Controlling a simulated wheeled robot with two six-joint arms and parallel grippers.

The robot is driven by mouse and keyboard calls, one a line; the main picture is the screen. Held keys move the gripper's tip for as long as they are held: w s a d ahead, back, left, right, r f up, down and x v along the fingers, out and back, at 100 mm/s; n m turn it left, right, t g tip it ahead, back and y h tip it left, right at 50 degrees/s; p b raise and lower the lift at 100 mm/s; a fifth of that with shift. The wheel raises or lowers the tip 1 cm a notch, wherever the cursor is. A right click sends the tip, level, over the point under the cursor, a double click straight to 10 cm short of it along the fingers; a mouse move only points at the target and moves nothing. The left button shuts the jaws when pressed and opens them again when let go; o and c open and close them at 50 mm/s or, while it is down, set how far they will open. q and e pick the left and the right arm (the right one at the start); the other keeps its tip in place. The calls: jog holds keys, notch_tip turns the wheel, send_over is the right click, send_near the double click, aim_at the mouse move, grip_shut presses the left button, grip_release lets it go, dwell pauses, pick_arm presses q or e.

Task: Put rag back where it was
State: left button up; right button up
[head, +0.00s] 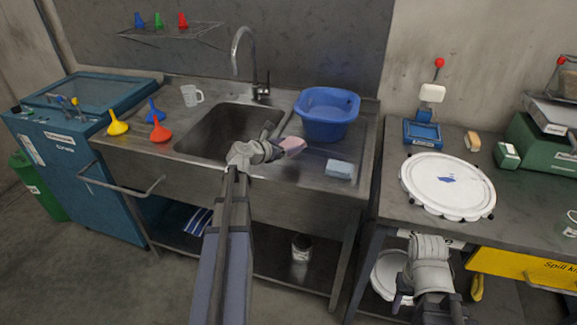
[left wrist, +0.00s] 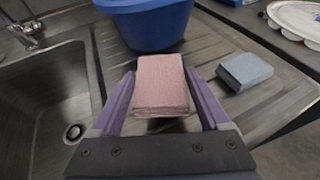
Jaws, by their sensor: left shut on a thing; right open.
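My left gripper (head: 283,141) is shut on a pink folded rag (head: 292,146) over the right side of the sink unit. In the left wrist view the pink rag (left wrist: 160,85) sits between the two purple fingers, above or at the ribbed drainboard (left wrist: 215,110); I cannot tell if it touches the surface. A light blue folded cloth or sponge (head: 339,169) lies on the drainboard to its right, also in the left wrist view (left wrist: 244,71). My right gripper (head: 428,300) is open, low in front of the right bench, its fingertips partly hidden.
A blue basin (head: 327,113) stands on the drainboard just behind the rag. The sink bowl (head: 215,135) is left of it, with a tall tap (head: 240,50). Funnels (head: 159,131) and a mug (head: 191,95) stand further left. A striped cloth (head: 198,220) lies on the lower shelf.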

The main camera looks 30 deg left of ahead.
aim_at(288, 163)
pick_arm(q)
jog(key=shift+f+b, duration=2.05)
jog(key=shift+f, duration=0.6)
pick_arm(e)
jog(key=shift+f, duration=2.65)
pick_arm(q)
jog(key=shift+f, duration=0.2)
jog(key=o, duration=1.3)
jog(key=shift+r, duration=0.1)
pick_arm(e)
jog(key=shift+f, duration=0.15)
pick_arm(q)
jog(key=shift+r, duration=0.2)
jog(key=p+v, duration=0.4)
jog(key=v, duration=0.8)
jog(key=shift+f, duration=0.1)
pick_arm(e)
notch_tip(288, 163, up, 4)
jog(key=shift+r, duration=0.25)
pick_arm(q)
jog(key=shift+s, duration=0.1)
